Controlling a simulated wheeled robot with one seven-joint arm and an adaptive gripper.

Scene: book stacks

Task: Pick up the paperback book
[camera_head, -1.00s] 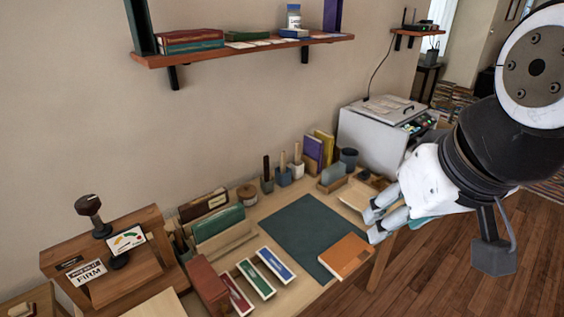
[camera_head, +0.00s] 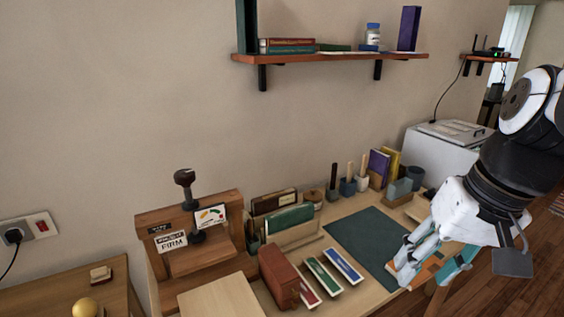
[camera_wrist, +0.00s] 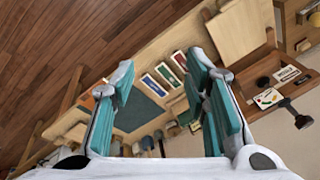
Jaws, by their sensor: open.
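An orange book, which looks like the paperback (camera_head: 430,268), lies flat at the front edge of the workbench, by the dark green mat (camera_head: 372,238). My gripper (camera_head: 424,264) covers much of it in the head view. The wrist view shows a bit of its orange cover (camera_wrist: 103,91) behind the left finger. My gripper (camera_wrist: 163,63) is open with nothing between its fingers. It appears to be above the bench, apart from the book. The exact height cannot be told.
Three narrow boxes, red, green and blue (camera_head: 343,265), lie left of the mat. A wooden press (camera_head: 195,240) stands further left. Upright books (camera_head: 379,165) and small pots stand at the back. A wall shelf (camera_head: 330,57) hangs above. The mat is clear.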

